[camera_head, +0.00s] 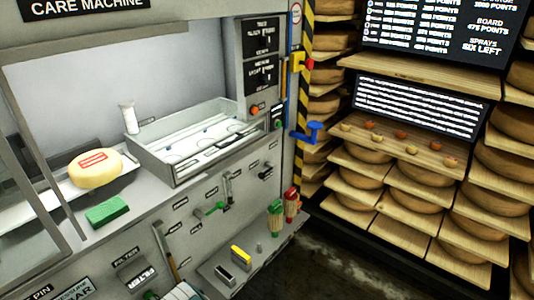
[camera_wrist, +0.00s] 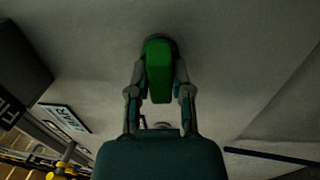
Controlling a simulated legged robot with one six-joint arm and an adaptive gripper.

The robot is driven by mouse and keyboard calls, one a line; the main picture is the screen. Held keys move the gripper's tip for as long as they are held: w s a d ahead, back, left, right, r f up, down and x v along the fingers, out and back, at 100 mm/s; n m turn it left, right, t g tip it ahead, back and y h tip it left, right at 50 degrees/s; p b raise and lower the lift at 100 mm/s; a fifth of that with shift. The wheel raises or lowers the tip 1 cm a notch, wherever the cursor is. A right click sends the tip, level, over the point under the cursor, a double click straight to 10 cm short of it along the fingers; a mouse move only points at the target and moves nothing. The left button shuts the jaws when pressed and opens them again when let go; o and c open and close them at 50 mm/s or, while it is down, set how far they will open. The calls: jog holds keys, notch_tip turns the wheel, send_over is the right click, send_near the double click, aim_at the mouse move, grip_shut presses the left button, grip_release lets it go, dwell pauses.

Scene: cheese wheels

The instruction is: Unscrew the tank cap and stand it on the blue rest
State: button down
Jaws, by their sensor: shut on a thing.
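In the wrist view, my gripper (camera_wrist: 160,68) is shut on a green block-like piece (camera_wrist: 158,82), which looks like the tank cap. Its far end meets a dark round spot on the grey machine face; I cannot tell whether it is still threaded. In the head view, a bit of green (camera_head: 150,295) and part of my arm show at the bottom edge, and the jaws are not clear there. A blue bracket-like piece (camera_head: 308,132) sticks out at the machine's right edge; I cannot tell whether it is the blue rest.
The machine front carries a green-handled valve (camera_head: 214,209) and small levers. A low shelf (camera_head: 215,277) holds a yellow-topped block (camera_head: 241,254) and red and green brushes. A cheese (camera_head: 96,168) and green block (camera_head: 107,211) lie above. Cheese racks stand right.

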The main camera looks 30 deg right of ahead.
jog(key=shift+f, duration=0.15)
jog(key=shift+c, duration=2.3)
grip_release()
jog(key=shift+a, duration=0.1)
jog(key=v, duration=1.2)
jog(key=shift+c, duration=0.3)
